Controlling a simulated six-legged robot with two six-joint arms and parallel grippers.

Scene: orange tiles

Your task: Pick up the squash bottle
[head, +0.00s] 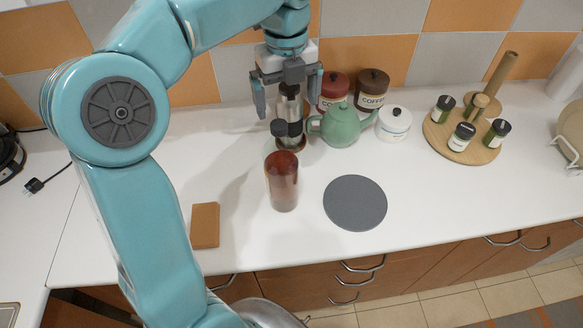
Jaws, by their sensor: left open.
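A red-brown, see-through cylinder (282,182), which I take to be the squash bottle, stands upright on the white counter, left of the grey round mat. A dark round cap (278,128) shows just above it; I cannot tell whether it belongs to this bottle or to the silver flask. My left gripper (287,97) is open and points down, above and behind the bottle. A silver flask with a black band (289,107) shows between its fingers; I cannot tell whether they touch it. The right gripper is not in view.
A green teapot (340,126), red canister (334,88), brown coffee canister (371,90) and white lidded pot (394,122) stand close right of the gripper. A round wooden tray (435,138) holds jars. A brown block (205,226) lies at front left. The grey mat (355,203) is bare.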

